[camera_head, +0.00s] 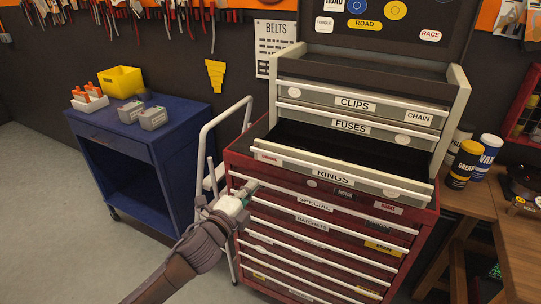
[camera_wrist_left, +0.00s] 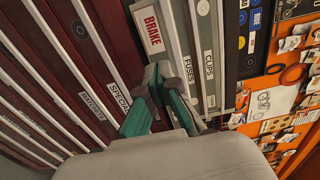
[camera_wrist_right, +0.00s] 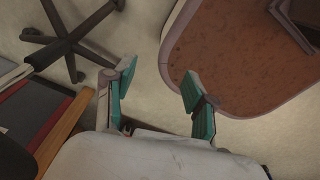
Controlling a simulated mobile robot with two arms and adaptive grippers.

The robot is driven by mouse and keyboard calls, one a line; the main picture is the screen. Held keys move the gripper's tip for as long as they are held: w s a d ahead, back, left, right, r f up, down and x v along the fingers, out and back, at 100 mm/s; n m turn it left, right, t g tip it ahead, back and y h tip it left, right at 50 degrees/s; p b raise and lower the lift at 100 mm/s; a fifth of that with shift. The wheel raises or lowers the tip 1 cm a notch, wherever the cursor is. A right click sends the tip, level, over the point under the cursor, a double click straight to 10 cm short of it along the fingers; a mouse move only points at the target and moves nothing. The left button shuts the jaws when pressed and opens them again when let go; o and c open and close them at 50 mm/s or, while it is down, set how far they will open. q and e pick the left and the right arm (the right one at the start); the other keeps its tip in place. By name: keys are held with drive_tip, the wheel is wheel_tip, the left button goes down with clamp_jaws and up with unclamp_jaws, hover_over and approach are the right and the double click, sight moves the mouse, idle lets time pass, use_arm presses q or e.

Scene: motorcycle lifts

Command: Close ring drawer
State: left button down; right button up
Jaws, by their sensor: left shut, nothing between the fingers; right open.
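The ring drawer (camera_head: 300,172), a grey front labelled RINGS, stands pulled out of the tool cabinet, its dark inside showing. In the left wrist view its front (camera_wrist_left: 167,48) carries a red BRAKE sticker; the RINGS label is not visible there. My left gripper (camera_head: 247,188) is shut and empty at the cabinet's left front, a little below the drawer's left end. In its wrist view the left fingers (camera_wrist_left: 164,88) overlap the drawer front; I cannot tell whether they touch. My right gripper (camera_wrist_right: 158,82) is open and empty above the floor, out of the head view.
The CLIPS (camera_head: 330,99) and FUSES (camera_head: 375,131) drawers above look shut, as do the red drawers below. A white step ladder (camera_head: 207,135) and blue cart (camera_head: 140,140) stand left. A wooden bench (camera_head: 505,225) with cans stands right. A wheeled chair base (camera_wrist_right: 72,40) shows near my right gripper.

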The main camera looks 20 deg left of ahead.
use_arm(q)
drive_tip(key=p, duration=0.1)
approach(273, 162)
wheel_tip(273, 162, up, 3)
drive_tip(key=d, duration=0.1)
drive_tip(key=shift+w+d+f+p, duration=0.15)
drive_tip(key=shift+w+p, duration=0.15)
drive_tip(key=shift+w, duration=0.95)
drive_tip(key=shift+w+f+p, duration=0.15)
drive_tip(key=shift+w+p, duration=0.1)
drive_tip(key=shift+w, duration=0.95)
drive_tip(key=shift+w+d+f+p, duration=0.15)
drive_tip(key=shift+w+p, duration=0.15)
drive_tip(key=shift+w, duration=0.95)
drive_tip(key=shift+a, duration=0.1)
use_arm(e)
wheel_tip(273, 162, up, 3)
drive_tip(key=shift+s+a+f, duration=0.1)
drive_tip(key=shift+a, duration=0.05)
drive_tip(key=shift+d, duration=0.25)
